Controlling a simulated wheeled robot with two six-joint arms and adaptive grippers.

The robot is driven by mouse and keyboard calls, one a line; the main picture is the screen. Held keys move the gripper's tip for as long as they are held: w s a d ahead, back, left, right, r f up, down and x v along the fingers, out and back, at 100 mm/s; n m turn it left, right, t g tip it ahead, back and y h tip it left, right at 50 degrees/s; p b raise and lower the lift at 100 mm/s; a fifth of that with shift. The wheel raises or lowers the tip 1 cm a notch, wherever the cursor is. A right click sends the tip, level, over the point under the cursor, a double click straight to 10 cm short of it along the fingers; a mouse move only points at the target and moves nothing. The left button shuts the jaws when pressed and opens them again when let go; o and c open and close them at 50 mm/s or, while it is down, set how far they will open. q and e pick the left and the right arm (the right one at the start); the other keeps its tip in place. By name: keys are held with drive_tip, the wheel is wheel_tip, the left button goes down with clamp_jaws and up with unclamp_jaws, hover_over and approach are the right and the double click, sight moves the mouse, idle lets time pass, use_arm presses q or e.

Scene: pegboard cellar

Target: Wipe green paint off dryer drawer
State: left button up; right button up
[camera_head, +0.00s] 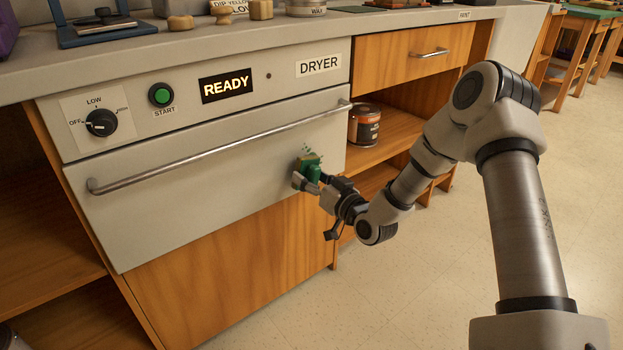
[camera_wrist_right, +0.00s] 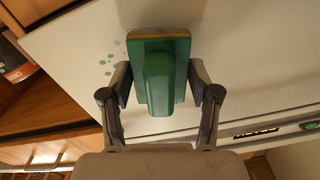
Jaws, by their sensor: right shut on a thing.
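The dryer drawer (camera_head: 215,195) is a light grey front panel with a long bar handle (camera_head: 220,146), and it looks closed. My right gripper (camera_head: 311,179) is shut on a green block-like wiper (camera_head: 309,168) with a tan edge, at the right part of the drawer front. In the right wrist view the wiper (camera_wrist_right: 160,80) sits between both fingers and is against or very near the panel (camera_wrist_right: 245,60). Green paint spots (camera_wrist_right: 110,62) show on the panel beside it, and small specks (camera_head: 306,149) show above it in the head view. My left gripper is not in view.
The dryer panel has a dial (camera_head: 101,122), a green START button (camera_head: 160,95) and a lit READY sign (camera_head: 226,85). Open shelves with a can (camera_head: 364,125) stand to the right, under a wooden drawer (camera_head: 412,55). Clear floor (camera_head: 400,290) lies in front.

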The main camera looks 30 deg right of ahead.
drive_tip(key=shift+w+b, duration=0.4)
drive_tip(key=shift+w, duration=0.55)
